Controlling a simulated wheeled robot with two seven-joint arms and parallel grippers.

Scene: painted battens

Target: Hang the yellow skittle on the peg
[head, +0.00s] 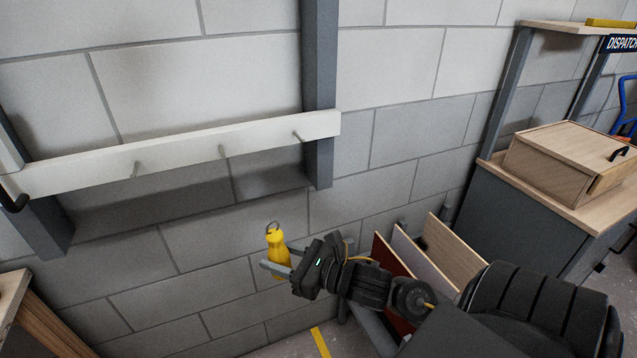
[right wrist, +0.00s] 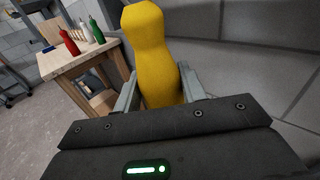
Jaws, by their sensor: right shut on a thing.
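The yellow skittle (head: 278,248) has a metal ring on its top and is held upright in front of the block wall. My right gripper (head: 277,268) is shut on its body. In the right wrist view the skittle (right wrist: 155,50) stands between the two grey fingers (right wrist: 160,88); its top is cut off. My left gripper is not in view.
A grey upright (head: 320,90) stands behind the batten's right end. Boards (head: 455,250) stand behind my right arm. A cabinet with a wooden box (head: 560,165) is at the right. The right wrist view shows a wooden table (right wrist: 80,62) with red, white and green bottles.

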